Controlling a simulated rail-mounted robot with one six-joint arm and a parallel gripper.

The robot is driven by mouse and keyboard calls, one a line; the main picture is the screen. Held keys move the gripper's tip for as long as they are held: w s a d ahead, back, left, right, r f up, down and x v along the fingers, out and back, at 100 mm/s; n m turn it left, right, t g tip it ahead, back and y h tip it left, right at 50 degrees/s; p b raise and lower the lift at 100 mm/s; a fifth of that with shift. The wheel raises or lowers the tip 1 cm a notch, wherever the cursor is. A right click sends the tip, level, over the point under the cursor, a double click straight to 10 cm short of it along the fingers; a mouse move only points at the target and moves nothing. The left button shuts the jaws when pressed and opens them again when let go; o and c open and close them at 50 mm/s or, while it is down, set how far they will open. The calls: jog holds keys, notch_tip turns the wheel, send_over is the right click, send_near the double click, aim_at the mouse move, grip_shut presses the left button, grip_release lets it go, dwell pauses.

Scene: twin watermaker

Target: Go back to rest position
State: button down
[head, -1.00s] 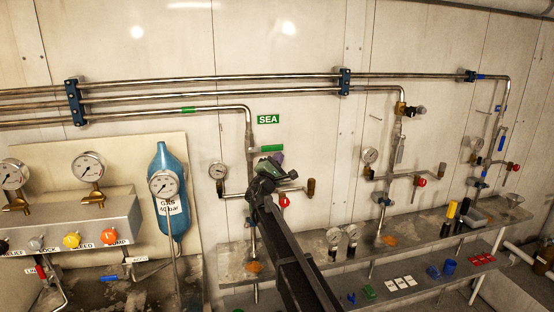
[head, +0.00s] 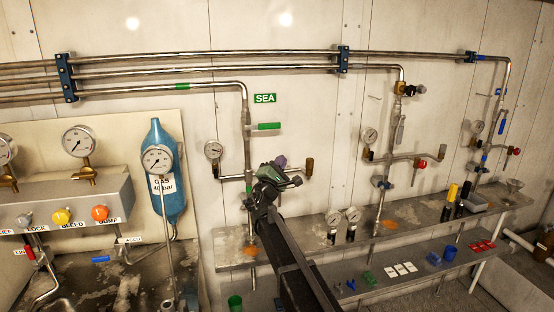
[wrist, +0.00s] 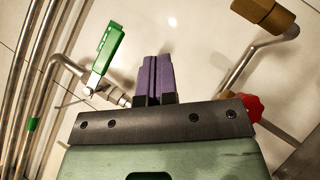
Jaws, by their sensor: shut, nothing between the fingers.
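My gripper (head: 281,162) is in front of the SEA pipe branch, at the middle of the head view. In the wrist view my gripper (wrist: 154,80) shows its two purple fingers pressed together with nothing between them. A green-handled valve (wrist: 108,47) shows left of the fingers in the wrist view, apart from them. The same green handle (head: 266,126) shows just above my gripper in the head view. A brass fitting (wrist: 268,14) and a red knob (wrist: 251,107) are to the right of the fingers. My arm hides part of the SEA branch.
A blue gas cylinder (head: 168,190) with a gauge stands at left beside a panel with knobs (head: 62,215). Pipes (head: 200,72) run along the wall. Two gauges (head: 343,222) and yellow and black cylinders (head: 457,199) stand on the shelf (head: 420,226). Small coloured parts lie on the lower shelf (head: 420,262).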

jog(key=shift+s+d+f, duration=0.1)
jog(key=shift+s, duration=0.05)
jog(key=s+d+f+m+g+h, duration=0.3)
jog(key=s+d+f+m+g, duration=1.15)
jog(key=s+d, duration=0.2)
jog(key=s+d+f+m+g+y, duration=0.1)
jog(key=s+d+f+g+y, duration=0.1)
jog(key=s, duration=0.6)
jog(key=s+d+f+m+g+y, duration=0.2)
jog(key=s+f+g+y, duration=0.1)
jog(key=s, duration=0.5)
jog(key=s+d+f+m+g+y, duration=0.2)
jog(key=s+f+y, duration=0.3)
jog(key=s, duration=0.4)
jog(key=shift+d+y+p, duration=0.3)
jog(key=shift+m+g, duration=0.25)
